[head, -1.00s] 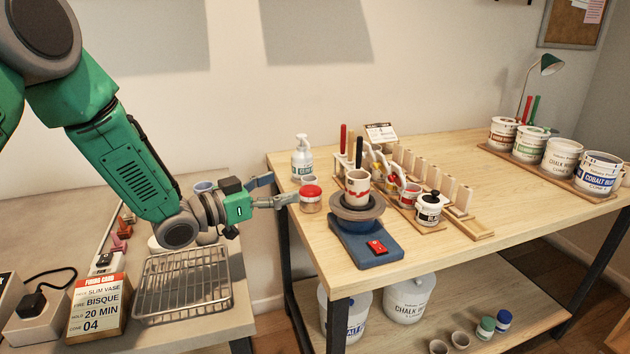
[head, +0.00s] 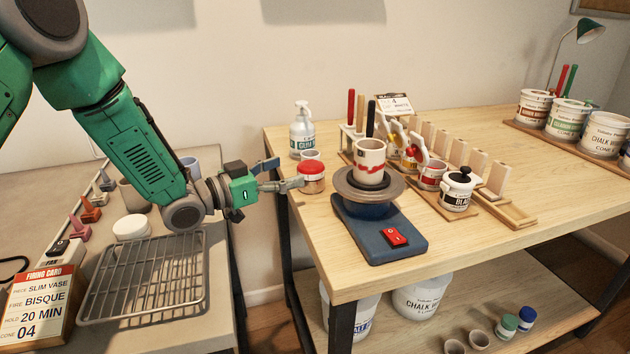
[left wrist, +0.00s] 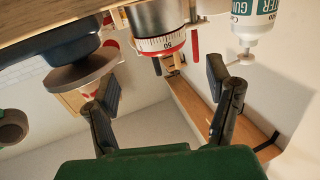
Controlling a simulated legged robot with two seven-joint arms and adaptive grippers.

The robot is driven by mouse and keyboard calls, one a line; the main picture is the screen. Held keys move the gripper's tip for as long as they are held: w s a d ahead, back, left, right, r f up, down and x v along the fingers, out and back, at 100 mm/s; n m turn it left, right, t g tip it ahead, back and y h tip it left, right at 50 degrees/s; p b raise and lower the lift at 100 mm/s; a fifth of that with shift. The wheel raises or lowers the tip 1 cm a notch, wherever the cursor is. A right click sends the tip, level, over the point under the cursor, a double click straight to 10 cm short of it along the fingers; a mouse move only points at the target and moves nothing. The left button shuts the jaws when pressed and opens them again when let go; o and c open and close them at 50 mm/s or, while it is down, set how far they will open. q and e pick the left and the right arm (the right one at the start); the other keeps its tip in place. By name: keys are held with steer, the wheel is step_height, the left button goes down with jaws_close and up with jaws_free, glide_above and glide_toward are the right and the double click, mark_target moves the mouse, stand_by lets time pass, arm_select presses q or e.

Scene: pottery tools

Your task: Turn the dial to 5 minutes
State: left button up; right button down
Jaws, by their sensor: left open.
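The timer (head: 312,184) is a short round canister with a red top, standing at the left edge of the wooden table. In the left wrist view the timer is ahead of and between the open fingers (left wrist: 160,88). I cannot tell whether a fingertip touches it. My right gripper is out of view.
A wire rack (head: 150,285) lies on the left counter.

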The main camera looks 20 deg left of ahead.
mark_target(312, 168)
arm_select(q)
steer(key=shift+a+f+b, duration=0.15)
steer(key=shift+f+b, duration=0.2)
steer(key=shift+f, duration=0.4)
steer(key=shift+a, duration=0.2)
steer(key=shift+w, duration=0.3)
steer(key=x, duration=0.7)
steer(key=shift+s+d+r+b, duration=0.1)
steer(key=shift+s+d+b, duration=0.05)
steer(key=shift+d+b, duration=0.3)
steer(key=shift+a, duration=0.4)
steer(key=shift+c, duration=1.2)
steer(key=shift+a, duration=0.1)
steer(key=c, duration=0.9)
steer(key=shift+d, duration=0.3)
steer(key=shift+c, duration=0.2)
steer(key=shift+n+t+y, duration=0.4)
steer(key=shift+n+y, duration=0.1)
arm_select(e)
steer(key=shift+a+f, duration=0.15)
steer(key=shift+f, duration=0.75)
